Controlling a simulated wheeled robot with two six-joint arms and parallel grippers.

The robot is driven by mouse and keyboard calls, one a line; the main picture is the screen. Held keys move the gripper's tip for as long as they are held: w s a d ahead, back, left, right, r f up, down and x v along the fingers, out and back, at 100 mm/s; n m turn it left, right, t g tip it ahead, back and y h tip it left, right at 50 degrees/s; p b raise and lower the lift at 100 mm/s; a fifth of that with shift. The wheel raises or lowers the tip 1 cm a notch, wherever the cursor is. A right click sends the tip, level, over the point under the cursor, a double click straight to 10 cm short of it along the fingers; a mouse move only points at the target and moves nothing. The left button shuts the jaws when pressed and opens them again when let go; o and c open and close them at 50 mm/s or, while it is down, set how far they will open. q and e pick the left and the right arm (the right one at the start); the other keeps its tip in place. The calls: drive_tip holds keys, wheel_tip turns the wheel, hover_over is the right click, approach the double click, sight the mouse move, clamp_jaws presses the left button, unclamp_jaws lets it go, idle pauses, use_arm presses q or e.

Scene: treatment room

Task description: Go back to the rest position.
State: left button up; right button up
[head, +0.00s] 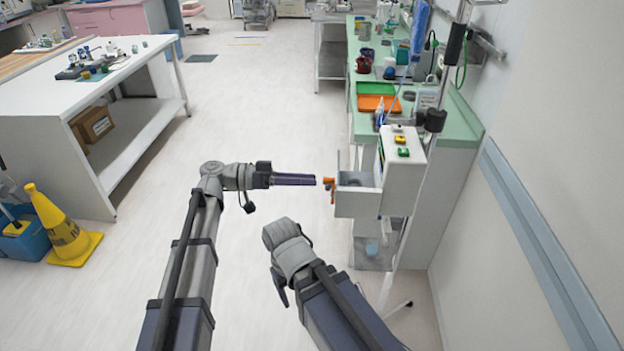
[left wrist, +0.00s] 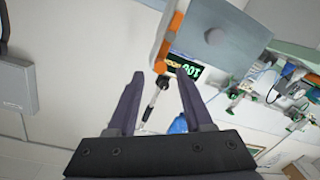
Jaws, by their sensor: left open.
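My left gripper (head: 297,180) is open and points right, level with the white pump-like device (head: 405,160) on a pole. Its tips are just short of an orange handle (head: 329,186) on the device's grey-white front part, which stands out to the left like an open door or drawer. In the left wrist view the two dark fingers (left wrist: 160,78) are apart with nothing between them held. The orange handle (left wrist: 176,22) and a green lit display (left wrist: 184,67) lie beyond the tips. My right arm bends in the lower middle of the head view; its gripper does not show.
A green-topped counter (head: 455,118) with orange and green trays (head: 376,96) runs behind the device along the right wall. A white table (head: 70,90) stands at left, with a yellow wet-floor cone (head: 65,235) in front. The floor between is clear.

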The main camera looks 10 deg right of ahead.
idle(0.3)
use_arm(q)
drive_tip(key=s+a+f+n+t+y, duration=0.2)
drive_tip(key=s+a+f+n+y, duration=0.15)
drive_tip(key=a+f+y, duration=0.35)
drive_tip(key=s+a+f+n+t+y, duration=0.1)
drive_tip(key=s+a+f+n+y, duration=0.15)
drive_tip(key=a+f+n, duration=0.45)
drive_tip(key=s+a+f+n+t+y, duration=0.1)
drive_tip(key=s+a+f+n+y, duration=0.2)
drive_tip(key=a, duration=0.4)
drive_tip(key=s+a+f+n+y, duration=0.1)
drive_tip(key=s+a+f+y, duration=0.3)
drive_tip(key=a, duration=0.3)
drive_tip(key=s+d+r+m+y+p, duration=0.1)
drive_tip(key=s+d+r+p, duration=0.1)
drive_tip(key=d, duration=0.3)
drive_tip(key=s+d+r+m+p, duration=0.2)
drive_tip(key=d+r+p, duration=0.2)
drive_tip(key=d, duration=0.1)
drive_tip(key=shift+s+d+r+g+y, duration=0.25)
drive_tip(key=shift+s+d+g+y, duration=0.05)
drive_tip(key=shift+y, duration=0.05)
